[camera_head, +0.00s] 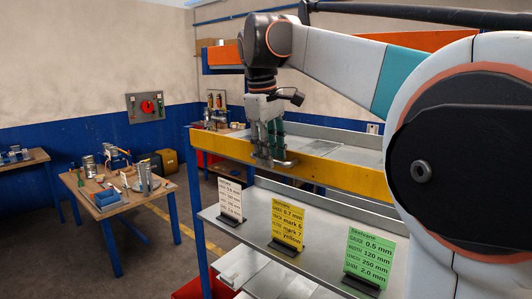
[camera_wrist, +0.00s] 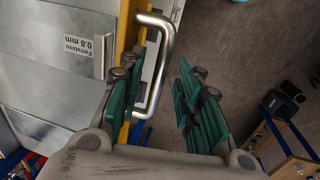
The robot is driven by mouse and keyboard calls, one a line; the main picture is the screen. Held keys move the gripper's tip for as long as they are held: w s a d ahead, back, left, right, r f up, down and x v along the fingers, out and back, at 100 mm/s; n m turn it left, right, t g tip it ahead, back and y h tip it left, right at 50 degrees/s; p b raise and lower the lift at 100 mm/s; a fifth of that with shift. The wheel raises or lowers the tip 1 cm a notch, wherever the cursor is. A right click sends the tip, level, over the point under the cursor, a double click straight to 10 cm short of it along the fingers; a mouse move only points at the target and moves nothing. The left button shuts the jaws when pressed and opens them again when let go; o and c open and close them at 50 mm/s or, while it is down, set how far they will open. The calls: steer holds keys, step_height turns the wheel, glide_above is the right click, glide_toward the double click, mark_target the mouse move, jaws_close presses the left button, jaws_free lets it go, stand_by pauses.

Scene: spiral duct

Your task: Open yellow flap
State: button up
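The yellow flap (camera_head: 345,175) is a long yellow strip along the front edge of the upper shelf, standing upright. A thin part of it also shows in the wrist view (camera_wrist: 127,35). A silver bar handle (camera_wrist: 168,50) sticks out from the flap. My gripper (camera_head: 268,150) points down at the flap's left part, close to the handle. In the wrist view its green-padded fingers (camera_wrist: 158,78) are apart. The handle's bar appears in the gap between them, nearer the left finger. I see no clear contact with it.
Below the flap, a metal shelf bears a white card (camera_head: 230,199), a yellow card (camera_head: 287,226) and a green card (camera_head: 369,258). Sheet metal with a label (camera_wrist: 79,43) lies behind the flap. A wooden table (camera_head: 125,200) with tools stands left, with open floor between.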

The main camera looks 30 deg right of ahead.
steer(key=shift+f, duration=0.1)
jaws_close()
steer(key=shift+a, duration=0.1)
